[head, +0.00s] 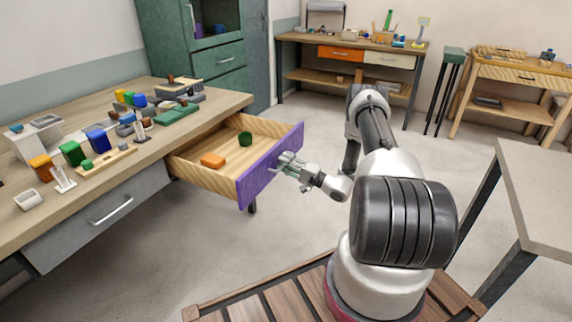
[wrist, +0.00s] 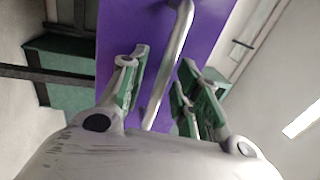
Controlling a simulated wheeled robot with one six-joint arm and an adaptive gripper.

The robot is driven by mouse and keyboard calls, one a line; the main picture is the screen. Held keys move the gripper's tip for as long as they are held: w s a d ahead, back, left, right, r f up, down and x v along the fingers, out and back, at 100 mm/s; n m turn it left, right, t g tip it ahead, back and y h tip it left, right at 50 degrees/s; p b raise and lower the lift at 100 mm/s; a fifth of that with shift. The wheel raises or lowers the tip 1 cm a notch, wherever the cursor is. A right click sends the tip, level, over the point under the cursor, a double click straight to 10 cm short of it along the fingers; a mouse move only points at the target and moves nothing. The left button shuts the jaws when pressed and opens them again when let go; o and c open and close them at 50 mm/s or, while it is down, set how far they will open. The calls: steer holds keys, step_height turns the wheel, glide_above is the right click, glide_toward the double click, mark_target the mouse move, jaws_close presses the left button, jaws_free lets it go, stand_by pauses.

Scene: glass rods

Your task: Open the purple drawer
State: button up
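The purple drawer (head: 258,182) is pulled well out from the left workbench, and its light wooden inside shows. An orange block (head: 213,160) and a dark green cup-like piece (head: 245,138) are inside it. Its purple front (wrist: 125,25) fills the middle of the wrist view, with a silver bar handle (wrist: 172,55) on it. My gripper (head: 290,165) is at the outer face of the front. In the wrist view its green-padded fingers (wrist: 163,90) stand on either side of the handle, open, with visible gaps to the bar.
The left workbench top (head: 210,103) holds several coloured blocks and fixtures. A grey drawer (head: 100,212) sits shut beside the purple one. A grey table (head: 540,190) stands at right. The floor beyond the purple drawer is clear.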

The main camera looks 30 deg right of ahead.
steer(key=v, duration=1.2)
